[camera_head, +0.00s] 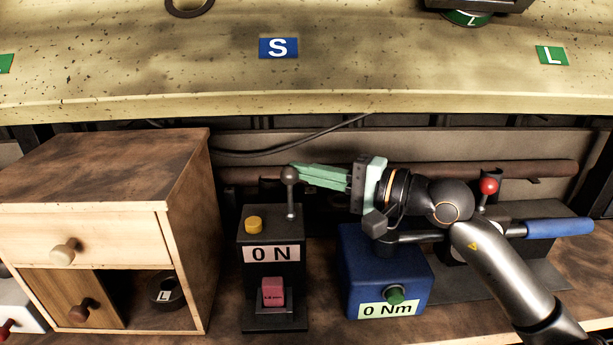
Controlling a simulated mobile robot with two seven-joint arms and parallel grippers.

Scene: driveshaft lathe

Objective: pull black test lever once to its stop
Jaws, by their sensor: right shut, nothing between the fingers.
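The black test lever (290,197) stands upright at the back right of a black tester (257,320), with a dark ball knob (289,175) on top. The tester has a yellow button (253,224), a display reading "0 N" and a pink block (272,292) low on its front. My right gripper (300,174) reaches in from the right, its green fingers shut and empty. Their tips are right beside the knob; I cannot tell whether they touch it. My left gripper is not in view.
A blue box (350,268) reading "0 Nm" stands to the right, with a blue-handled tool (560,228) and red-knobbed lever (488,186) beyond. A wooden cabinet (95,170) holding a black ring (163,293) stands left. A speckled shelf (380,60) spans the top.

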